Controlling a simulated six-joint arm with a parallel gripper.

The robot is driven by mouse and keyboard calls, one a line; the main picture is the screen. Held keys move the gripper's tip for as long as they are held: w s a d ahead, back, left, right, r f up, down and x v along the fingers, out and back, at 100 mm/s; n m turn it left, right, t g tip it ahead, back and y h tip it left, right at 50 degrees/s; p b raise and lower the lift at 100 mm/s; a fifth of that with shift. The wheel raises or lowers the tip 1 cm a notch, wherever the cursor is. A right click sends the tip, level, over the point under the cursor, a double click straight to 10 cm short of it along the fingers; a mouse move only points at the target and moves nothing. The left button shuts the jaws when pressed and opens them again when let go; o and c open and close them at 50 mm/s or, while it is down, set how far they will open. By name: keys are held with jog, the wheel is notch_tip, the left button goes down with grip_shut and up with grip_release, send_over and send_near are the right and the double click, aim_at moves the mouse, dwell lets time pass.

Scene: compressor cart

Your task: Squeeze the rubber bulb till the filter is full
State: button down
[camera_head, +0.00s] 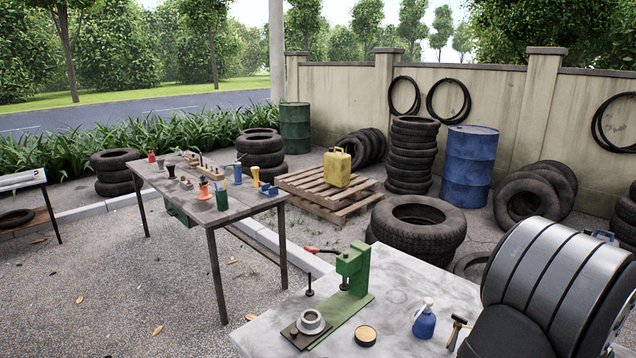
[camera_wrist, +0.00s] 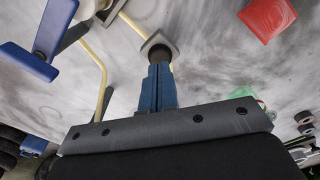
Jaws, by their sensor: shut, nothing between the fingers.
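In the wrist view my gripper (camera_wrist: 160,70) has its two blue fingers shut together, with nothing between them. Just past the fingertips is a dark rounded piece (camera_wrist: 158,52) in front of a grey square plate (camera_wrist: 157,39). It may be the rubber bulb, but I cannot tell for sure, nor whether the fingertips touch it. A pale yellow hose (camera_wrist: 132,24) runs to the plate from the upper left, near a grey bracket holding a pale part (camera_wrist: 104,8). I cannot tell whether that is the filter, and no fill level shows. My gripper is not visible in the head view.
A blue part (camera_wrist: 30,62) is at left and a red block (camera_wrist: 267,17) at upper right in the wrist view. In the head view, a near table holds a green press (camera_head: 352,270), a blue bottle (camera_head: 424,322) and a hammer (camera_head: 456,330). A farther table (camera_head: 235,205) holds several tools.

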jog(key=shift+f, duration=0.15)
jog(key=shift+f, duration=1.15)
jog(key=shift+r, duration=1.25)
jog(key=shift+r, duration=0.15)
jog(key=shift+r, duration=2.4)
jog(key=shift+f, duration=0.1)
